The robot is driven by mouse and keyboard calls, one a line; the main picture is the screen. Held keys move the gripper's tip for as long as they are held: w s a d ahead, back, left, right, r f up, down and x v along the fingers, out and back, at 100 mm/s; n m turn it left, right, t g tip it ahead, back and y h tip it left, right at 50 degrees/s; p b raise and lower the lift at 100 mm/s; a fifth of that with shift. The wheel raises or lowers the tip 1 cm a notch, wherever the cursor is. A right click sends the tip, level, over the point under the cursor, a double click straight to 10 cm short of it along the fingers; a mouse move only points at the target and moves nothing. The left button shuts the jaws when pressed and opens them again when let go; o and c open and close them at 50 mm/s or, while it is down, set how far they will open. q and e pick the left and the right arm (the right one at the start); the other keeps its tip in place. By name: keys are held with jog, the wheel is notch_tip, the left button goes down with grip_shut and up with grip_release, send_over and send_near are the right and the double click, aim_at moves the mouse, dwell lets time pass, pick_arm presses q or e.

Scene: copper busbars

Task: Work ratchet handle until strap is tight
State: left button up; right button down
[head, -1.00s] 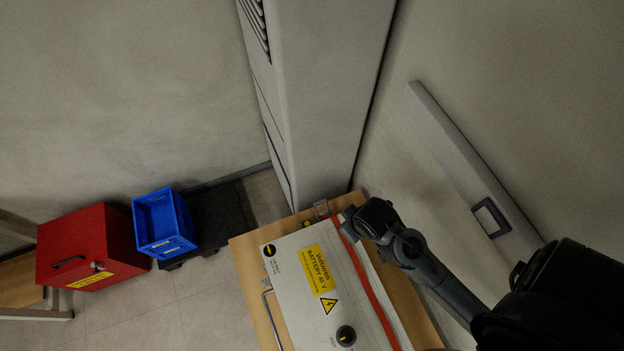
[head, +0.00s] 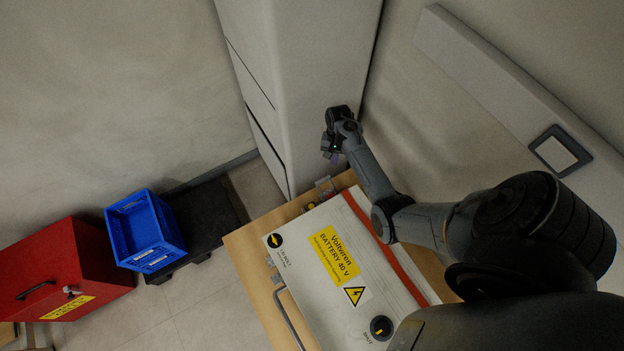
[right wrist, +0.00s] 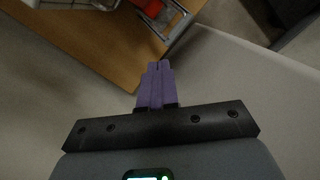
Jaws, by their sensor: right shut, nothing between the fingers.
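A red strap (head: 385,245) runs lengthwise over the top of a light grey battery box (head: 305,262) with a yellow warning label. At the box's far end is a small metal fitting (head: 325,187), which looks like the ratchet. In the right wrist view a metal frame (right wrist: 178,30) shows beside a red patch of strap (right wrist: 150,8) at the top edge. My right gripper (head: 331,155) is above and beyond the fitting, apart from it. Its purple fingers (right wrist: 158,75) are shut and empty. The strap's tension cannot be judged. My left gripper is not in view.
The box sits on a wooden bench top (head: 252,240). A tall grey cabinet (head: 320,80) stands close behind my right gripper. A blue crate (head: 146,232) and a red case (head: 62,268) are at the left. A beam-like wall panel (head: 480,60) is at the right.

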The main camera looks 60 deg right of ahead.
aim_at(323, 180)
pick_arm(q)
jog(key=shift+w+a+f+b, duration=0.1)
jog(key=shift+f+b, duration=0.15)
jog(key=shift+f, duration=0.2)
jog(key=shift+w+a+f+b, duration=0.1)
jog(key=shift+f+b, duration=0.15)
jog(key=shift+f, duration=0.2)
pick_arm(e)
jog(key=shift+m+y, duration=0.5)
jog(key=w+a+f, duration=0.1)
jog(key=w+f, duration=0.1)
jog(key=f, duration=0.1)
jog(key=shift+w+a, duration=0.15)
jog(key=shift+a, duration=0.25)
jog(key=b+x, duration=0.7)
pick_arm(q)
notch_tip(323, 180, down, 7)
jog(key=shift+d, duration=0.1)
